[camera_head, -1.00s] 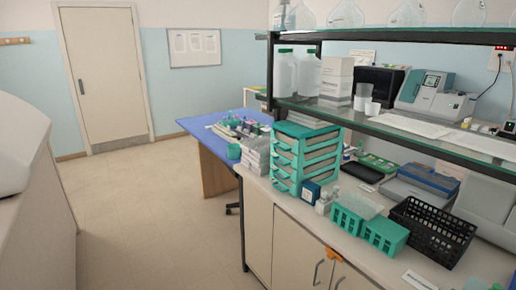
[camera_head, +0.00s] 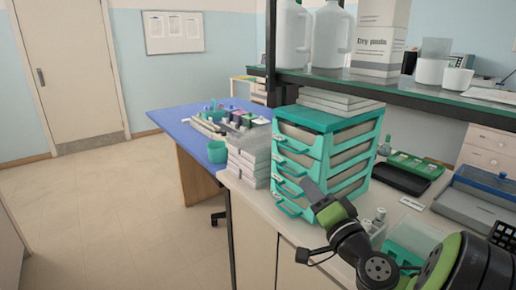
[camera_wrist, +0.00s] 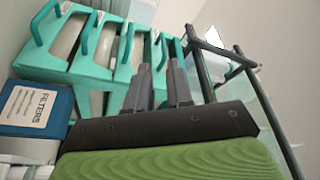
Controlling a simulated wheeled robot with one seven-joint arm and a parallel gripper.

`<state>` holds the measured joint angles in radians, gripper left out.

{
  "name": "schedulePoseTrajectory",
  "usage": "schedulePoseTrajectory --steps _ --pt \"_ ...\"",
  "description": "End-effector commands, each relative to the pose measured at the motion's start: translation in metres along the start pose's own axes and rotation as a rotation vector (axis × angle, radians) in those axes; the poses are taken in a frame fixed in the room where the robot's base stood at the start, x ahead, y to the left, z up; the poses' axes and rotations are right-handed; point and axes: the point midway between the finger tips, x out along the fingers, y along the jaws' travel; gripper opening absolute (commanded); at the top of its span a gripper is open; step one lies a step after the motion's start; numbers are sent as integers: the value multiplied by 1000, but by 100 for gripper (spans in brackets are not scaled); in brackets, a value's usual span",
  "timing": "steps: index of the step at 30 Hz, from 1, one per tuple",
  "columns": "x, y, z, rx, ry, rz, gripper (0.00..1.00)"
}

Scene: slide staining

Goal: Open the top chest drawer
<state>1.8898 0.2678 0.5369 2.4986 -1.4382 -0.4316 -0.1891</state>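The chest (camera_head: 310,123) is a teal unit with several stacked drawers on the bench in the head view. Its top drawer (camera_head: 298,137) looks shut, with a teal loop handle. My gripper (camera_head: 308,188) appears in front of the lower drawers in the head view. In the wrist view the chest (camera_wrist: 100,72) lies sideways. Two grey fingers of my gripper (camera_wrist: 162,68) are apart, pointing at the rightmost teal handle (camera_wrist: 164,47). That handle appears in line with the gap between the fingers; I cannot tell whether they touch it. My gripper holds nothing visible.
White boxes (camera_head: 340,101) lie on the chest. The glass shelf (camera_head: 425,88) with jugs and a carton runs above the bench. Stacked white boxes (camera_head: 249,160) stand left of the chest. A blue filters box (camera_wrist: 35,112) is close by in the wrist view. The floor (camera_head: 120,200) at left is clear.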

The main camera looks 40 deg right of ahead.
Motion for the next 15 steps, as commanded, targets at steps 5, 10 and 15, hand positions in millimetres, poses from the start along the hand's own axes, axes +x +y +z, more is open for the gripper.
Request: schedulePoseTrajectory --steps 5,10,15 --pt "-3 3 -13 19 48 -8 21" --pt "10 2 -12 18 41 -8 21" --pt "28 -1 -14 20 41 -10 21"
